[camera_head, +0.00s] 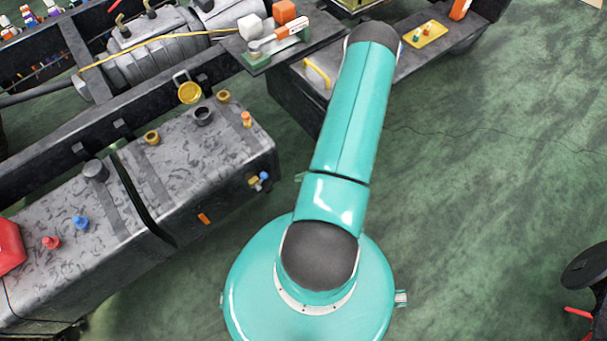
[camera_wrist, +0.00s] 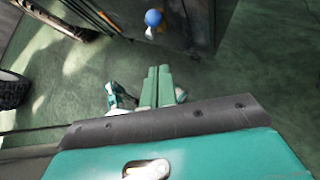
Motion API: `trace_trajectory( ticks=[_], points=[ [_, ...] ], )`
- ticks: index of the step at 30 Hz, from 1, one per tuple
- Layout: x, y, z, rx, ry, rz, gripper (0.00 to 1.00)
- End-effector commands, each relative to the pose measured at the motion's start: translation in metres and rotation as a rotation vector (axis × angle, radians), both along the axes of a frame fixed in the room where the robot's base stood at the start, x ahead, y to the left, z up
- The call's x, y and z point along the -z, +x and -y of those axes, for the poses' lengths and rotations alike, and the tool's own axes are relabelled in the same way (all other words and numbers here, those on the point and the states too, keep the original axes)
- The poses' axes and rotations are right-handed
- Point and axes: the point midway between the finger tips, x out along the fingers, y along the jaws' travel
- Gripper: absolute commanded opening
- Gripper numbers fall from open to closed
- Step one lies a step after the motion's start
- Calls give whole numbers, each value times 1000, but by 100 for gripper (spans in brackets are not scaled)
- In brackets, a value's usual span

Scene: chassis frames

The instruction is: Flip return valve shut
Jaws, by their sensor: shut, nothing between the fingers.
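A small valve fitting with a blue knob (camera_head: 264,176) and a yellow part beside it sits on the end face of the grey tank (camera_head: 205,165) in the head view. No label shows, so I cannot tell for sure that it is the return valve. In the wrist view a round blue knob (camera_wrist: 153,18) with a pale stem below it shows at the top, against a dark tank wall (camera_wrist: 200,28). My gripper (camera_wrist: 158,72) has its two green fingers together, with nothing between them. The fingertips are below the knob in the picture and apart from it. In the head view my arm hides the gripper.
A second tank (camera_head: 75,245) carries a red fitting (camera_head: 51,242) and a blue one (camera_head: 81,222). A shelf (camera_head: 285,55) holds blocks. Green floor to the right is mostly clear.

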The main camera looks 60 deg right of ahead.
Motion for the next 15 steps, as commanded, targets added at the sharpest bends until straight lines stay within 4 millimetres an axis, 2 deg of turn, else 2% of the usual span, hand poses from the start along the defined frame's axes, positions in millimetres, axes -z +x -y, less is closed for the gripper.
trace_trajectory(
  ticks=[9,15],
  points=[
    [37,48,-28,-4,3,1,0],
    [30,76,-35,-3,-2,1,0]
  ],
)
